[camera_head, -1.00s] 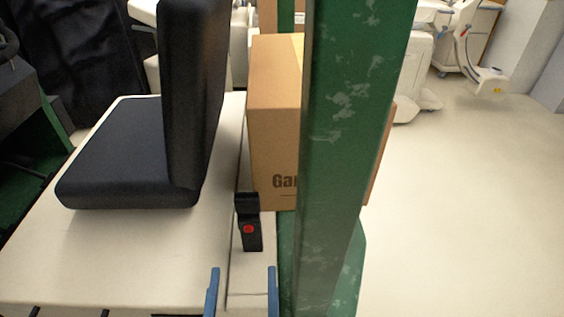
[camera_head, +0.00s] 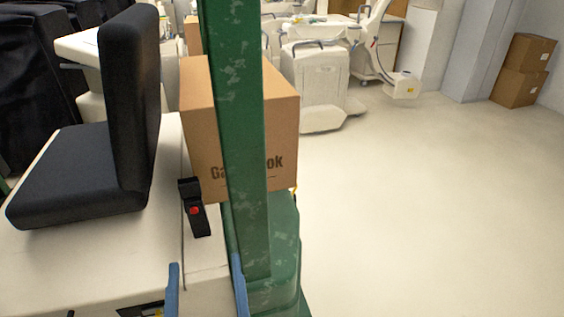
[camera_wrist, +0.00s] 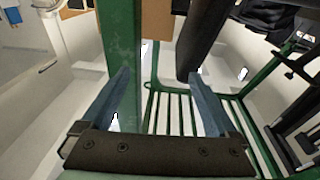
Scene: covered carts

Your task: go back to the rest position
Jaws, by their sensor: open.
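My gripper (camera_head: 205,264) shows at the bottom of the head view as two blue fingers, spread apart with only the pale surface seen between them. In the wrist view my gripper (camera_wrist: 158,75) is also open, with nothing between its fingertips. A green post stands beyond the left finger there, and green bars lie beyond the gap. I cannot tell how far the fingers are from these. No held object is visible.
A cart with a black seat (camera_head: 80,180) and a green post (camera_head: 240,150) stands close in front. A cardboard box (camera_head: 283,130) is behind the post. White equipment (camera_head: 315,85) stands at the back, stacked boxes (camera_head: 520,85) at the far right. The right floor (camera_head: 430,210) is clear.

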